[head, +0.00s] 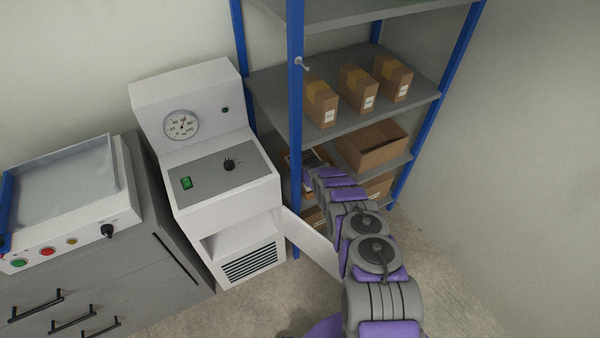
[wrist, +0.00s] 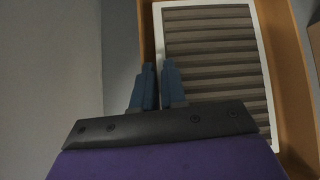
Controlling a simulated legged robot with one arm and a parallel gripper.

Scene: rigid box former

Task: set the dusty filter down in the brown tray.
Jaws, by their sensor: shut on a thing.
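The dusty filter (wrist: 212,60) has a white frame and grey-brown pleats. It fills the upper right of the wrist view. My gripper (wrist: 158,72) has blue fingers, close together and shut on the left edge of the filter's frame. The brown tray (wrist: 284,60) shows as a wall along the filter's right side and a thin strip at its left. The filter lies within the tray's outline; I cannot tell whether it touches the floor of the tray. In the head view my arm hides the gripper and most of the filter, at the left of the shelf unit.
The shelf unit (head: 290,100) has blue posts. A white machine (head: 222,165) with a gauge and an open door (head: 312,243) stands left of my arm.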

